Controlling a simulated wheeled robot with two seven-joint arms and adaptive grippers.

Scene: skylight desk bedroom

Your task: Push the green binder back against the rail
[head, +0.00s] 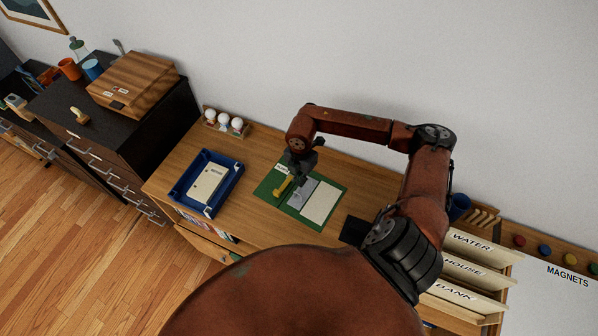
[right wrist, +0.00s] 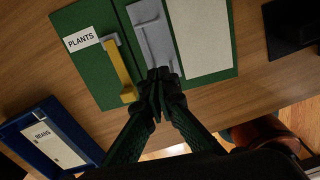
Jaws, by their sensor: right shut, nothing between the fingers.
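The green binder (head: 268,188) lies open and flat on the wooden desk, with a PLANTS label, a yellow lever-like piece, a grey strip and a white sheet on it. It also fills the upper part of the right wrist view (right wrist: 112,85). My right gripper (head: 299,180) points down over the binder's middle in the head view. In the right wrist view its closed fingertips (right wrist: 158,78) overlap the lower end of the grey strip, with nothing between them. I cannot tell whether they touch the binder. I cannot clearly make out a rail behind the binder. My left gripper is not in view.
A blue tray (head: 178,187) holding a cream labelled box stands left of the binder. A wooden holder (head: 225,126) with three white balls stands at the back. A dark flat item (head: 353,231) and labelled file dividers (head: 466,268) are to the right. Bare desk surrounds the binder.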

